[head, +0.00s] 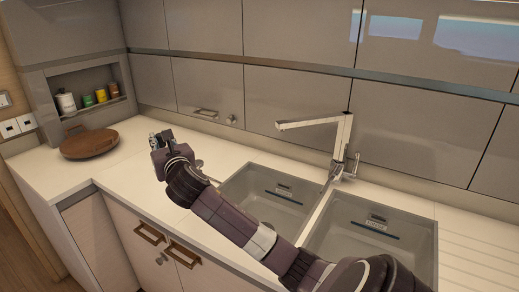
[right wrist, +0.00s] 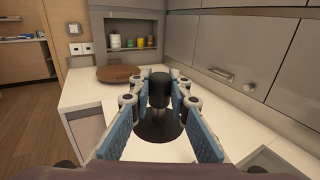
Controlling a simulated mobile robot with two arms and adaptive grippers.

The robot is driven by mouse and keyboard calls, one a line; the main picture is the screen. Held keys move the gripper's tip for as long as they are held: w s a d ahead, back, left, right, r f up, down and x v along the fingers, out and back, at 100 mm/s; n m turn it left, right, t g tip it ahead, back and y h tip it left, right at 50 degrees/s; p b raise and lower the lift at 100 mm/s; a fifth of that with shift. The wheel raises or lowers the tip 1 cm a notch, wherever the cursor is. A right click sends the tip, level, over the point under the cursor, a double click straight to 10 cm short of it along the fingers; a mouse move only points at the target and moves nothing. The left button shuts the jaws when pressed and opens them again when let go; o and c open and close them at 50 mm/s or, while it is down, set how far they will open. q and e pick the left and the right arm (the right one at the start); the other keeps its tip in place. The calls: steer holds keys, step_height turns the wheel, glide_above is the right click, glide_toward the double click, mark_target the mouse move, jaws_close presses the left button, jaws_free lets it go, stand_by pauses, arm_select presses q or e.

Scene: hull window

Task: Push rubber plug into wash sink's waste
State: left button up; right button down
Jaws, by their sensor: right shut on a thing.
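My right gripper (head: 155,140) is over the counter left of the sink and is shut on the rubber plug. In the right wrist view the black plug (right wrist: 159,125) sits between the blue finger pads of the gripper (right wrist: 160,92), its upright knob gripped and its wide round disc below. In the head view the plug is not clearly visible. The wash sink has a left bowl (head: 240,186) and a right bowl (head: 417,235). My right arm crosses the left bowl and hides part of its floor. I cannot make out a waste hole clearly. My left gripper is not in view.
A tap (head: 343,135) stands behind the bowls, its spout reaching left. A round brown lidded dish (head: 90,144) is on the counter's left end, below a niche with small jars (head: 100,96). Grey cabinets (head: 205,88) line the back. The counter (head: 135,170) near the gripper is clear.

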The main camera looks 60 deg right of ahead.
stand_by(0.5)
step_height(320, 180, down, 20)
steer(key=shift+r+b, duration=0.2)
steer(key=shift+b, duration=0.6)
steer(key=shift+f, duration=0.1)
steer(key=shift+f, duration=0.15)
steer(key=c, duration=1.8)
jaws_free()
steer(key=shift+b, duration=0.3)
steer(key=b+v, duration=0.1)
steer(key=v, duration=0.7)
steer(key=shift+w+a+f, duration=0.1)
